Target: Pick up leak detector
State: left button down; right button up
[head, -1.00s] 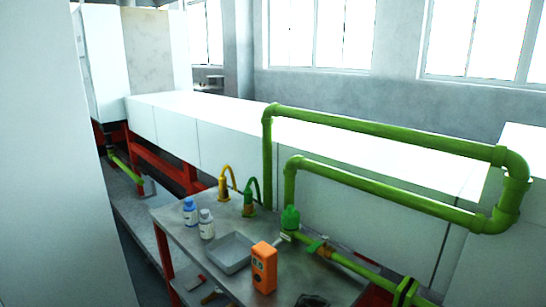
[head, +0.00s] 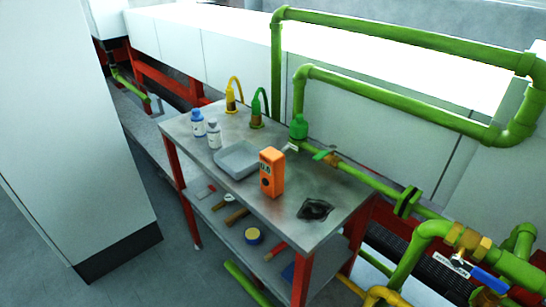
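An orange handheld device (head: 272,173) with a small display near its top stands upright on the metal table; it looks like the leak detector. Neither of my grippers shows in the head view.
The metal table (head: 290,222) also bears two bottles (head: 205,130), a yellow and a green hooked spout, and a dark crumpled thing (head: 314,209). Tools lie on its lower shelf. Green pipes (head: 400,98) run behind and right. A white cabinet (head: 70,130) stands left; floor between is clear.

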aim_at(272, 162)
jog(key=k+z, duration=0.25)
jog(key=z, duration=0.2)
jog(key=k+z, duration=0.25)
jog(key=z, duration=0.2)
jog(key=k+l+z, duration=0.15)
jog(key=z, duration=0.3)
jog(key=k, duration=0.05)
